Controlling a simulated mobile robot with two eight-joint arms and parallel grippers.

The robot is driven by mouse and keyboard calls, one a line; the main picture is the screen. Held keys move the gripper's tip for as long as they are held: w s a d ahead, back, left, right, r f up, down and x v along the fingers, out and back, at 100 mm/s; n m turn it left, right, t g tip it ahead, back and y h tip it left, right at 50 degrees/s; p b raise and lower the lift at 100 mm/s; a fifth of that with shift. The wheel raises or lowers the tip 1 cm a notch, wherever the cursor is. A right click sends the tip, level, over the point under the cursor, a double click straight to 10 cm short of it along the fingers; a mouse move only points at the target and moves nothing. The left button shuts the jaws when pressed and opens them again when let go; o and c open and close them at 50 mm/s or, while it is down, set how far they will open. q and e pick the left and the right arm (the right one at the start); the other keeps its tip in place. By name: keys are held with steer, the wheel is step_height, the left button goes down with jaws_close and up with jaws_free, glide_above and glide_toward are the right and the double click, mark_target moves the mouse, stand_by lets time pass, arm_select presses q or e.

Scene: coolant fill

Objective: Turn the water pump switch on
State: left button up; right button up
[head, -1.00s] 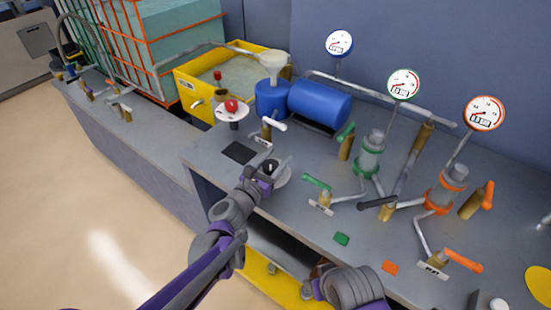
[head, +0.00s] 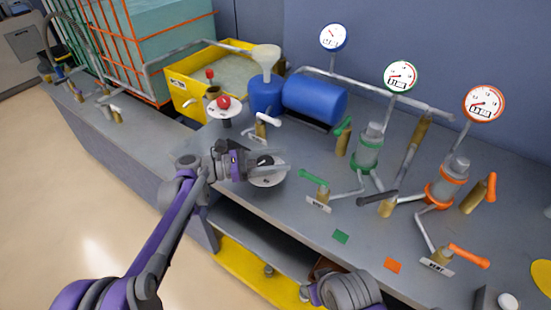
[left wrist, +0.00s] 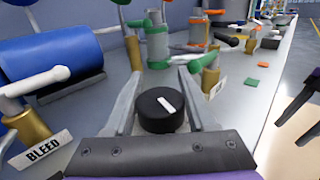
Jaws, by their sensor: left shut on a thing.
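A black round knob (left wrist: 160,112) with a white mark sits on a pale round disc (head: 268,180) on the bench; I take it as the pump switch, though no label for it is readable. My left gripper (head: 268,171) reaches it from the left. In the left wrist view the two fingers stand on either side of the knob, shut on it. The white mark slants slightly from upper left to lower right. In the head view the gripper mostly covers the knob. Two dark prongs, seemingly my right gripper (left wrist: 300,122), stand apart and empty.
A red knob (head: 224,102) on a white disc, the white-handled BLEED valve (head: 262,125) and a blue tank (head: 315,98) stand behind. Green-handled (head: 313,176) and orange-handled (head: 468,257) valves, pipes and gauges fill the right. The bench front is mostly clear.

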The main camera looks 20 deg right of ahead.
arm_select(q)
steer(key=m+g+y, duration=0.1)
steer(key=m+g, duration=0.1)
steer(key=g, duration=0.1)
steer(key=s+m+g+y, duration=0.1)
steer(key=m+g, duration=0.1)
steer(key=g, duration=0.1)
steer(key=shift+a+m+g, duration=0.15)
steer(key=shift+m+g, duration=0.15)
steer(key=shift+g, duration=0.1)
steer(key=shift+s+g+y, duration=0.1)
steer(key=shift+g+y, duration=0.2)
steer(key=o, duration=1.4)
